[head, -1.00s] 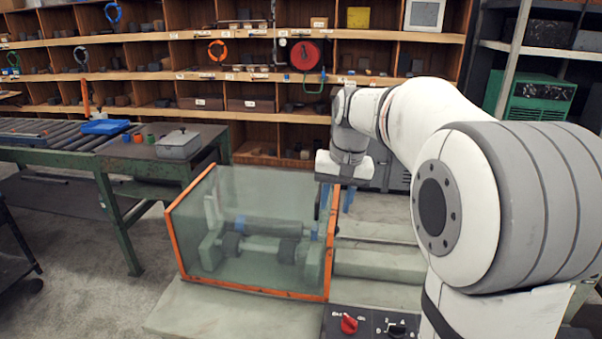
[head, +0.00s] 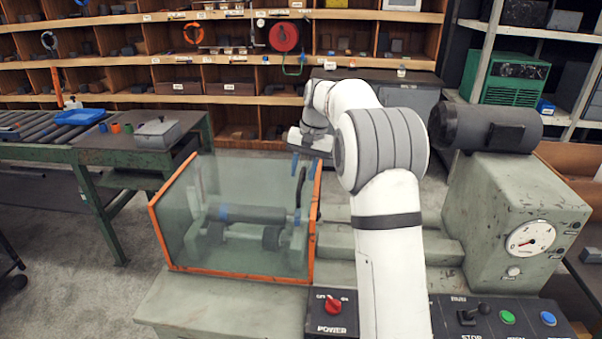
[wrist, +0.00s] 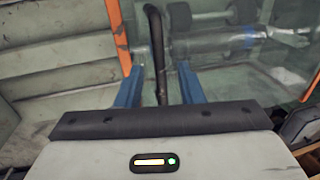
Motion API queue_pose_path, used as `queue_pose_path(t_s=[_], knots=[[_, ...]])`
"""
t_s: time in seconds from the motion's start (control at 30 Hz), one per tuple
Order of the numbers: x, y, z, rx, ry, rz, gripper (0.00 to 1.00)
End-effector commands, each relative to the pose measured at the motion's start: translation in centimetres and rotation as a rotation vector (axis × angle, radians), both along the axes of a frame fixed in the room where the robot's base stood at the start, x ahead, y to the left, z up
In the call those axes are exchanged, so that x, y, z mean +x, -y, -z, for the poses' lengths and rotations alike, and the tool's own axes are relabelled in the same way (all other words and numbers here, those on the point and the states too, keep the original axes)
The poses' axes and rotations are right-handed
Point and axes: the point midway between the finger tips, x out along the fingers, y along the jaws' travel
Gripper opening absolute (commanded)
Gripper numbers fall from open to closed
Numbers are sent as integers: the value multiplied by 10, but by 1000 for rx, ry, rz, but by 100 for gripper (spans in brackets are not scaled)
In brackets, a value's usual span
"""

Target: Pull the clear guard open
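The clear guard (head: 235,215) is a box of see-through panels with orange edges, closed over the pipe (head: 250,214) on the machine bed. It also shows in the wrist view (wrist: 255,75). A dark upright handle (head: 300,187) stands at the guard's right end. In the wrist view the handle (wrist: 157,50) runs between the two blue fingers. My gripper (head: 304,169) is at the top of the handle, fingers pointing down. Its fingers (wrist: 160,75) are apart, with a visible gap on each side of the handle. The handle's lower part is hidden in the wrist view.
A control panel with a red power knob (head: 333,304) is in front. A grey-green machine housing with a dial (head: 530,238) stands at the right. A roller bench (head: 90,150) is at the left and loaded shelves (head: 220,60) behind. Floor shows left of the guard.

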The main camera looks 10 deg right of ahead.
Motion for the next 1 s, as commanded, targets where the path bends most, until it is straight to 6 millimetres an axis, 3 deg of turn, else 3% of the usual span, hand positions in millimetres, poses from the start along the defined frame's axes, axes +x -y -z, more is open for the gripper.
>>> queue_pose_path(t_s=[0.17, 0.43, 0.83, 1.0], knots=[[0, -3, 13, 0, 0, -1, 34], [1, -3, 14, 0, 1, -1, 34], [1, -4, 14, 0, 1, -1, 2], [1, -4, 14, 0, 1, -2, 0]])
